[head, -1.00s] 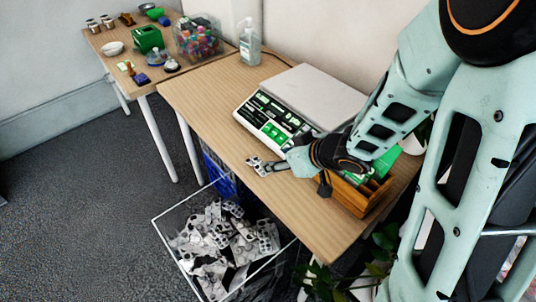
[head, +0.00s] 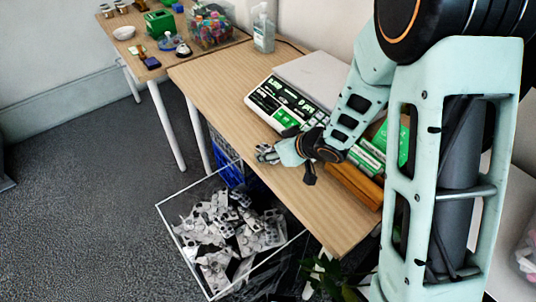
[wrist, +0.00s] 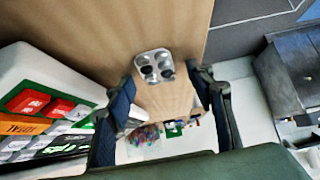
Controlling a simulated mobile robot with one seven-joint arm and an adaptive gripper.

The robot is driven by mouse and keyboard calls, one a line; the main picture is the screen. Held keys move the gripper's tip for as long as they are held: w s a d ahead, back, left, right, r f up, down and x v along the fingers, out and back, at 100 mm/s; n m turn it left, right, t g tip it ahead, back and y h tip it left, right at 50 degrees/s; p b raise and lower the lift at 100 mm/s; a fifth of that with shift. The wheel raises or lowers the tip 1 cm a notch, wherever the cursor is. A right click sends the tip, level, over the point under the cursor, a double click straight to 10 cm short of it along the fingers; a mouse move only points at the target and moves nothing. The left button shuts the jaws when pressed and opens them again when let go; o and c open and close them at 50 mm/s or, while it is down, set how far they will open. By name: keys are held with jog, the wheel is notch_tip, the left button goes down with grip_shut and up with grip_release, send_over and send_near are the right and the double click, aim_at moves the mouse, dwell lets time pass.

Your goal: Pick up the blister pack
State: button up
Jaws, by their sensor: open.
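A small silver blister pack (wrist: 155,66) with several dark round pockets lies on the wooden table (wrist: 110,30) in the wrist view. My gripper (wrist: 167,88) is open, with one dark finger on each side of the picture and the pack between and just beyond the fingertips. No contact with the pack shows. In the head view my gripper (head: 272,153) is low over the table (head: 215,90), in front of the scale. There the pack is hard to tell apart from the fingertips.
A scale (head: 285,105) with green and white buttons stands close to my gripper. A wooden box (head: 355,185) with green cartons is under my forearm. A clear-walled crate (head: 185,250) of silver packs stands below the table's front edge. The table's left part is clear.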

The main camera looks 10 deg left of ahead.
jog(key=c, duration=0.8)
jog(key=shift+o, duration=0.2)
jog(key=shift+r, duration=0.1)
notch_tip(320, 180, up, 10)
jog(key=p, duration=0.5)
jog(key=shift+p, duration=0.35)
